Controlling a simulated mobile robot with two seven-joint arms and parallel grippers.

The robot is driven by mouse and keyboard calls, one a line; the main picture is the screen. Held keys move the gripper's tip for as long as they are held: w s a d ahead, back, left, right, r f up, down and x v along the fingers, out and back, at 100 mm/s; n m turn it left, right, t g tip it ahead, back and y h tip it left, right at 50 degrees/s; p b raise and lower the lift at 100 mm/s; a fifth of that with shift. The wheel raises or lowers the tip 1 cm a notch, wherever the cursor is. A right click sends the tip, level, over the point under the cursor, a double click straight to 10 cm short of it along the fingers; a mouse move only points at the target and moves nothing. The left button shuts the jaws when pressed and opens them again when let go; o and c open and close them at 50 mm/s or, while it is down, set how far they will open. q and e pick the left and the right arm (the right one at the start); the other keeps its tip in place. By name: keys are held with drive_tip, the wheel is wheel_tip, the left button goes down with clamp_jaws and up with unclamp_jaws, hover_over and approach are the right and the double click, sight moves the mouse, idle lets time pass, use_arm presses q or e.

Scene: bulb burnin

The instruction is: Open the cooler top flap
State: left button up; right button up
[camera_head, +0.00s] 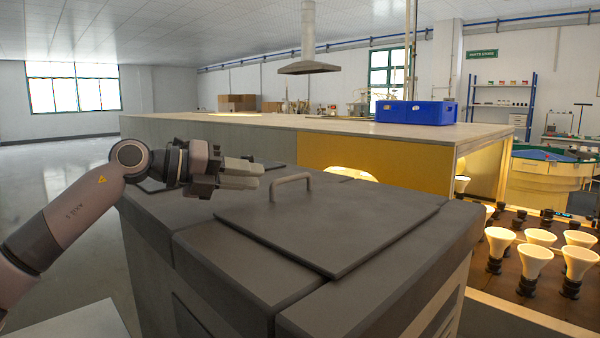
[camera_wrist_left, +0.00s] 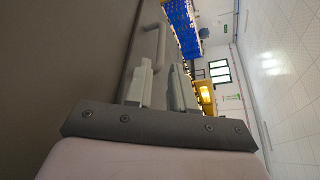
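The cooler (camera_head: 215,260) is a dark grey box in the middle of the head view. Its top flap (camera_head: 350,225) is a flat dark panel lying shut on the top. A grey bar handle (camera_head: 291,178) stands on the flap near its far left edge. My left gripper (camera_head: 259,174) is just left of the handle, above the cooler top, pointing towards it. In the left wrist view the two fingers (camera_wrist_left: 163,68) stand apart with nothing between them. The handle (camera_wrist_left: 161,42) shows beyond the fingertips there, apart from them. My right gripper is in neither view.
A long counter (camera_head: 230,121) with a yellow panel (camera_head: 375,160) stands behind the cooler, with a blue crate (camera_head: 415,112) on it. Several white bulbs (camera_head: 535,265) stand in dark sockets at the right. Open floor (camera_head: 50,175) lies at the left.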

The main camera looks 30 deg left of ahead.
sight(284, 179)
use_arm(q)
drive_tip(key=shift+w+d, duration=0.15)
drive_tip(key=shift+w, duration=0.5)
drive_tip(key=shift+p+x, duration=0.45)
drive_tip(key=shift+x, duration=2.85)
drive_tip(key=shift+d, duration=0.1)
clamp_jaws()
